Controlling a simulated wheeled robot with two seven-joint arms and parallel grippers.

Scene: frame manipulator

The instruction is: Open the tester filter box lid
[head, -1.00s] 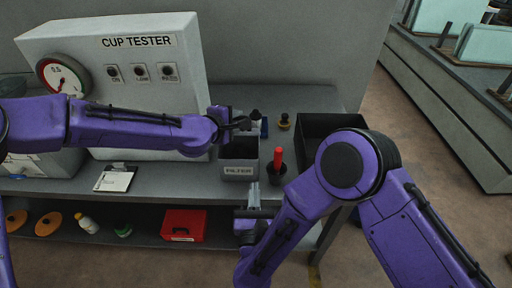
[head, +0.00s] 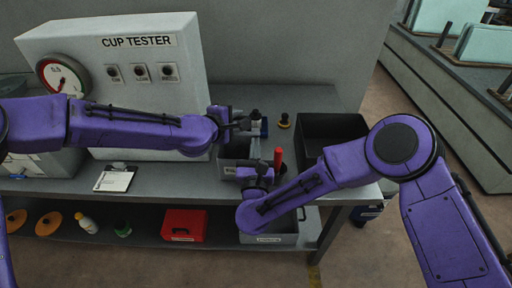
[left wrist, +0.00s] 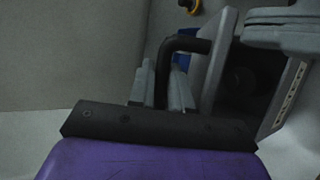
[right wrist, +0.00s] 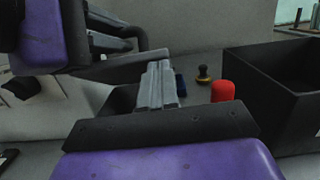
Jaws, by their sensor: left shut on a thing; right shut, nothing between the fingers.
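The grey filter box (head: 228,163) stands on the bench right of the cup tester, its front partly hidden by my right gripper. Its grey lid (left wrist: 217,62) is raised at a tilt, with a dark interior showing beside it in the left wrist view. My left gripper (head: 243,124) is shut on the lid's black bent handle (left wrist: 187,45). My right gripper (head: 256,168) is shut and empty at the front of the box. In the right wrist view its fingertips (right wrist: 160,68) appear close to the lid's edge (right wrist: 115,67); contact cannot be told.
A red-handled tool (head: 278,158) stands right of the box, close to my right gripper. A black open bin (head: 318,130) is further right. A small dark and yellow knob (head: 284,121) stands behind. The cup tester (head: 150,90) is at left, with a clipboard (head: 115,180) before it.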

